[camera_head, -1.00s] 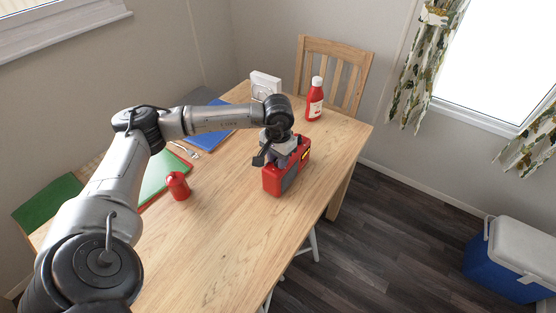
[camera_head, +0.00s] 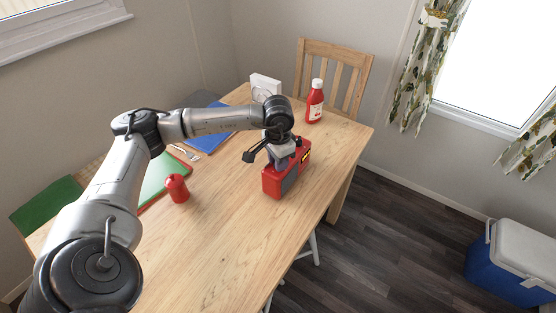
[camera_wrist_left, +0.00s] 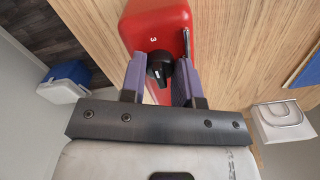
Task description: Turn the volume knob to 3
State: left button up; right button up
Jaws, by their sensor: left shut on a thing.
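A red radio (camera_head: 273,184) with a dark front stands on the wooden table. My left gripper (camera_head: 288,160) is at its top from above. In the left wrist view the black volume knob (camera_wrist_left: 160,68) sits on the radio's red top (camera_wrist_left: 157,22), between the two purple-grey fingers of my left gripper (camera_wrist_left: 161,80). The fingers are shut on the knob's sides. A white "3" is printed on the red top just beyond the knob. A pale pointer mark shows on the knob, but its exact direction is hard to tell. My right gripper is not in view.
A red ketchup bottle (camera_head: 315,102) and a white box (camera_head: 265,87) stand toward the back of the table (camera_head: 226,240). A red shaker (camera_head: 177,188) stands left of the radio. Cutlery, a blue mat (camera_head: 207,134) and green mats lie at the left. The front of the table is clear.

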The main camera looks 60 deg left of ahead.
pick_arm(q)
jog(key=o, duration=0.9)
jog(key=shift+o, duration=0.2)
notch_tip(320, 180, up, 14)
jog(key=p, duration=0.1)
jog(key=shift+p, duration=0.3)
jog(key=shift+f, duration=0.1)
